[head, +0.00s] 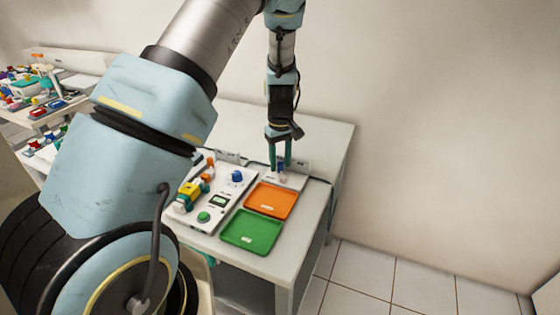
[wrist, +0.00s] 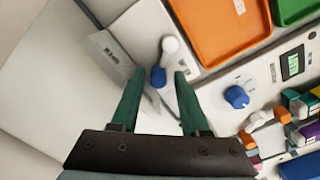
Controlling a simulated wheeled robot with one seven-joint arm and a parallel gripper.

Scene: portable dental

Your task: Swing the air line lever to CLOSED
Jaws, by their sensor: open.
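The air line lever appears in the wrist view as a small handle with a blue part (wrist: 158,77) and a rounded white end (wrist: 170,44), on a white plate. In the wrist view my gripper (wrist: 158,74) is open, with one green finger on each side of the blue part. I cannot tell whether either finger touches it. A small upright sign (wrist: 110,48) stands beside it, its lettering too small to read.
An orange tray (head: 271,213) and a green tray (head: 268,241) lie in front of the lever. A control panel with a blue knob (head: 236,177), a green button (head: 204,217) and colored parts lies to the left. The table's back right corner is clear; a wall stands behind.

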